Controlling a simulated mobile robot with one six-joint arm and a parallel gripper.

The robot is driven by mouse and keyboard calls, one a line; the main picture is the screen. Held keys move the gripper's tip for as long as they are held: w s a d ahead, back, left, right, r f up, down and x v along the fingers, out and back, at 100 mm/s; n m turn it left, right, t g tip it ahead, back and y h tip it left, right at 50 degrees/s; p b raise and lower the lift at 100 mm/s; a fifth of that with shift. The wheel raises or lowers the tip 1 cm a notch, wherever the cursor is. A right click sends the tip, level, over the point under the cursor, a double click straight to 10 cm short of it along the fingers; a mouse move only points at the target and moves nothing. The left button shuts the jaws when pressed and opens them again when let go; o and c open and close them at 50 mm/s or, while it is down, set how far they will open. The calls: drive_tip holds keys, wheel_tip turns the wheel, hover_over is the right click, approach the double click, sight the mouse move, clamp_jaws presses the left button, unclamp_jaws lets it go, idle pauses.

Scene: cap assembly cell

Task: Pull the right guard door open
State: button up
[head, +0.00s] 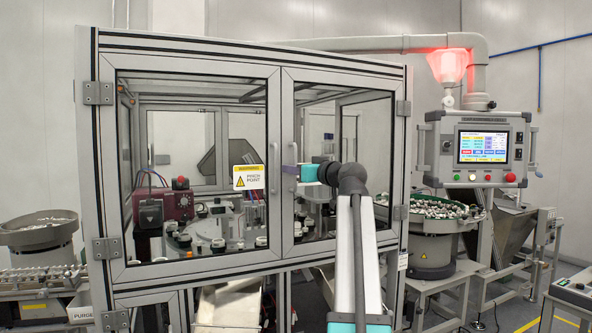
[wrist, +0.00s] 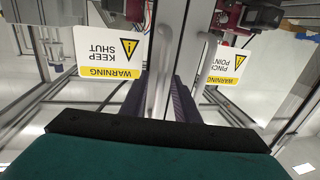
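The right guard door (head: 338,222) is a clear pane in a grey metal frame, and it looks closed and level with the left door. Its upright handle (head: 297,161) is on its left edge. My gripper (head: 290,171), with purple fingers and a teal body, reaches this handle from the right. In the wrist view, which is upside down, the fingers of my gripper (wrist: 160,92) stand close on both sides of the pale handle (wrist: 158,68) and look shut on it. The contact is partly hidden by the gripper body. A KEEP SHUT sign (wrist: 108,52) is on this door.
The left guard door (head: 195,265), with its own handle (head: 274,160) and a PINCH POINT sign (head: 248,177), is right beside it. A parts bowl (head: 435,222) and a control panel (head: 481,148) stand to the right. A red lamp (head: 447,66) glows above the panel.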

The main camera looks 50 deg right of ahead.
clamp_jaws()
drive_tip(key=shift+s, duration=0.15)
